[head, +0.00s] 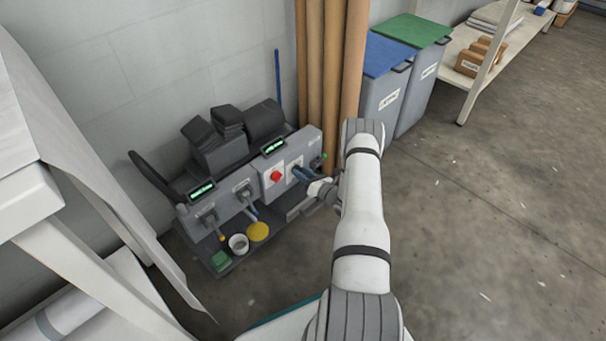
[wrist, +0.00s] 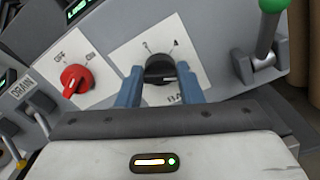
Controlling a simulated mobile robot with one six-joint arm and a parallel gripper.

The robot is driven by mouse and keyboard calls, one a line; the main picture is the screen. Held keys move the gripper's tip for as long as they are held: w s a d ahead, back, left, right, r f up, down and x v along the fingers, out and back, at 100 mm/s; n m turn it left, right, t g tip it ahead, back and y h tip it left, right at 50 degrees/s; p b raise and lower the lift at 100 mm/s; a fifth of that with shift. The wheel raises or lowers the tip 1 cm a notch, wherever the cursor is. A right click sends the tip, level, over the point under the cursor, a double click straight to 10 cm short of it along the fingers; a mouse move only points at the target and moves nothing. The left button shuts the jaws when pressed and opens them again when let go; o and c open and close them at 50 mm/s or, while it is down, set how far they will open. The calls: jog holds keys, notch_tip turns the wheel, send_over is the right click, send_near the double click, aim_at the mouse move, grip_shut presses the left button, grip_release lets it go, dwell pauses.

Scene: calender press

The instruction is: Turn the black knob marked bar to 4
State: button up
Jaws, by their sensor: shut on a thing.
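The black knob (wrist: 160,69) sits on a white plate (wrist: 196,62) on the grey machine panel in the wrist view. The plate reads "BA", with the rest of the word hidden, and a 4 stands above the knob on the right. Another mark to the left of the 4 is too small to read. My gripper (wrist: 160,80) has its two blue fingers on either side of the knob, shut on it. In the head view my gripper (head: 301,174) reaches the panel and hides the knob. I cannot tell for certain where the knob points.
A red OFF/ON knob (wrist: 75,79) is left of the black knob. A green-tipped lever (wrist: 267,32) stands close on the right. A DRAIN handle is at far left.

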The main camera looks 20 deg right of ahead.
jog(key=n+b, duration=0.1)
jog(key=n, duration=0.9)
jog(key=shift+a+n+b, duration=0.15)
jog(key=shift+n+b, duration=0.15)
dwell(0.5)
jog(key=o, duration=1)
jog(key=p+v, duration=0.2)
jog(key=v, duration=0.6)
jog(key=shift+p, duration=0.35)
jog(key=shift+r, duration=0.1)
